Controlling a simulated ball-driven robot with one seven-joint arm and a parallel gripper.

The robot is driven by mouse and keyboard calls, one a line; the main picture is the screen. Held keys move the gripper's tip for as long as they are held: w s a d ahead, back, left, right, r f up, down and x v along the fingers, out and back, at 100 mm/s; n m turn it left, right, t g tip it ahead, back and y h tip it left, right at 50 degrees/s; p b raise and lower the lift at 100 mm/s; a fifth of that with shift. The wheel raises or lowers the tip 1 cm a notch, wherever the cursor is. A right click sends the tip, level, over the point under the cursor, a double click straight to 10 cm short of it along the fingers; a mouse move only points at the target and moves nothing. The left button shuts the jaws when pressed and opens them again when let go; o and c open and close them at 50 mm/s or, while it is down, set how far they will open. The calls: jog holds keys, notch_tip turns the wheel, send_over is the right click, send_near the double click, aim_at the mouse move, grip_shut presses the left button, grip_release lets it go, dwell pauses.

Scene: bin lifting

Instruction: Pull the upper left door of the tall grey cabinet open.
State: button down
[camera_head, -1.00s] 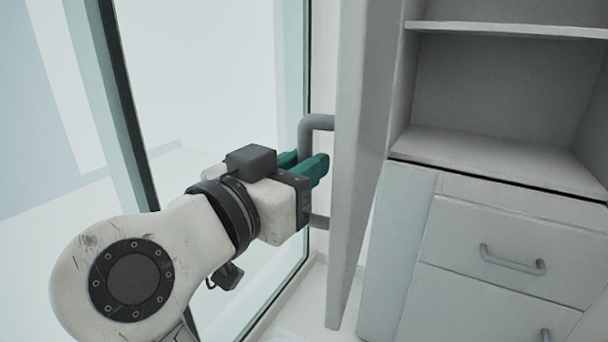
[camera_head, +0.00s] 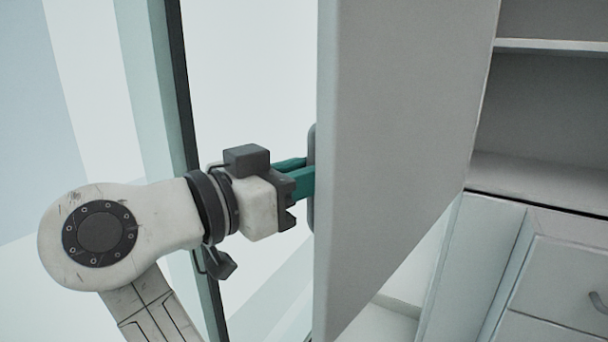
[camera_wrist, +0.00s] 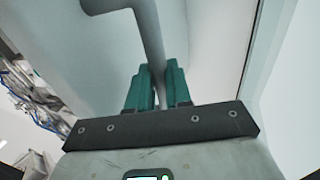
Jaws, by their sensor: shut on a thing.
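The upper left door (camera_head: 395,150) of the grey cabinet stands swung open, and its inner face shows in the head view. Its grey bar handle (camera_head: 311,190) is mostly hidden behind the door's edge. In the wrist view the handle (camera_wrist: 148,40) runs down between the green fingers. My gripper (camera_head: 305,172) is at the door's outer side, shut on the handle. It also shows in the wrist view (camera_wrist: 157,85), with one finger on each side of the bar.
The cabinet's open compartment has a shelf (camera_head: 550,46) at the right. Below it are drawers (camera_head: 560,285) with bar handles. A glass pane with a dark frame (camera_head: 185,120) stands behind my arm at the left.

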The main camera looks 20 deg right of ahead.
jog(key=shift+w+d, duration=0.1)
jog(key=shift+d, duration=0.4)
jog(key=c, duration=1.4)
grip_release()
jog(key=shift+d, duration=0.15)
jog(key=shift+o, duration=0.9)
jog(key=shift+d, duration=0.25)
jog(key=shift+o, duration=0.6)
jog(key=shift+a, duration=0.1)
jog(key=v, duration=1.1)
jog(key=shift+b, duration=0.45)
jog(key=shift+a, duration=0.1)
